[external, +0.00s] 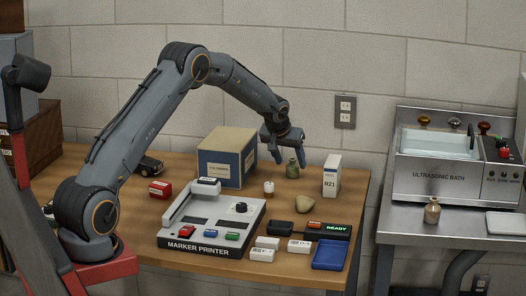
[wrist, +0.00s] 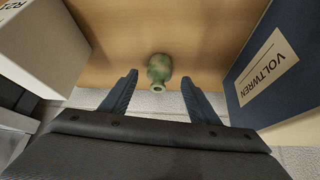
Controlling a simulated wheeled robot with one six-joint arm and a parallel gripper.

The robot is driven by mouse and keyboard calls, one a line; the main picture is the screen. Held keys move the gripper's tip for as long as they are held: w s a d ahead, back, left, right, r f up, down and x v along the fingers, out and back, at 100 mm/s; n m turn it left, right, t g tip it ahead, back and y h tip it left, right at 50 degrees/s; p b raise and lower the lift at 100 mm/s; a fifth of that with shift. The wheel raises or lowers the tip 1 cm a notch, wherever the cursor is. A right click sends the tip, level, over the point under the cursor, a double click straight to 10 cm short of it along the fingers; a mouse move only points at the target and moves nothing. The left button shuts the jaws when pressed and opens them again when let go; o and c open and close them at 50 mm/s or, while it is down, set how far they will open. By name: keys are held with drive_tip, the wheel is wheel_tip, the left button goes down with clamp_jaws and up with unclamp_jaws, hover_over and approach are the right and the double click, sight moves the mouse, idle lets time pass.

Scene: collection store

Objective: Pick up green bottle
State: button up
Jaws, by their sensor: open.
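The green bottle (external: 292,169) stands upright on the wooden table, toward its back edge, between a large box and a white R21 box. My gripper (external: 289,158) is open just above the bottle, its fingers pointing down. In the wrist view the green bottle (wrist: 159,70) shows its neck and mouth between and slightly beyond the two fingertips of my gripper (wrist: 160,80). There is space between the bottle and each finger, and nothing is held.
The blue Voltwren box (wrist: 275,70) stands close on one side, and the white R21 box (external: 332,176) on the other. A small white jar (external: 268,187), a pale stone (external: 304,204) and the marker printer (external: 212,226) sit nearer the front. A wall lies behind.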

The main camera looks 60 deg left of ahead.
sight(288, 160)
drive_tip(key=shift+x, duration=2)
drive_tip(key=c, duration=1.2)
